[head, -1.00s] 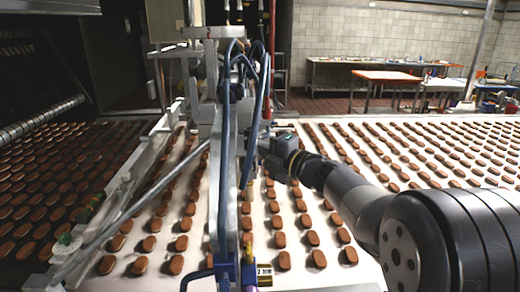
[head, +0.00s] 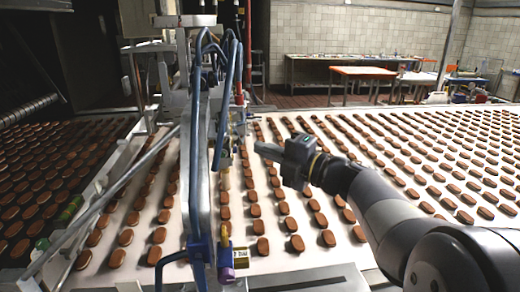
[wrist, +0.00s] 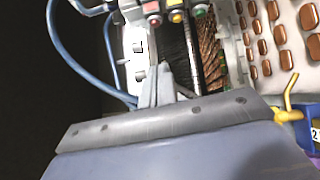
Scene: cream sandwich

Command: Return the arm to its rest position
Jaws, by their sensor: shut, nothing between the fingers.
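My gripper (head: 265,150) is above the white belt in the head view, just right of the upright machine frame with blue hoses (head: 197,150). Its grey jaws point left toward the frame. It is shut with nothing held. In the wrist view the two fingers (wrist: 157,85) lie together in front of the frame. They point toward a panel with red, yellow (wrist: 177,15) and green buttons. I cannot tell whether the fingertips touch anything.
Rows of brown biscuits (head: 297,243) cover the white belt around and below my arm. A yellow lever (head: 224,238) and a small purple-and-yellow part stand low on the frame. Tables (head: 375,72) stand at the back.

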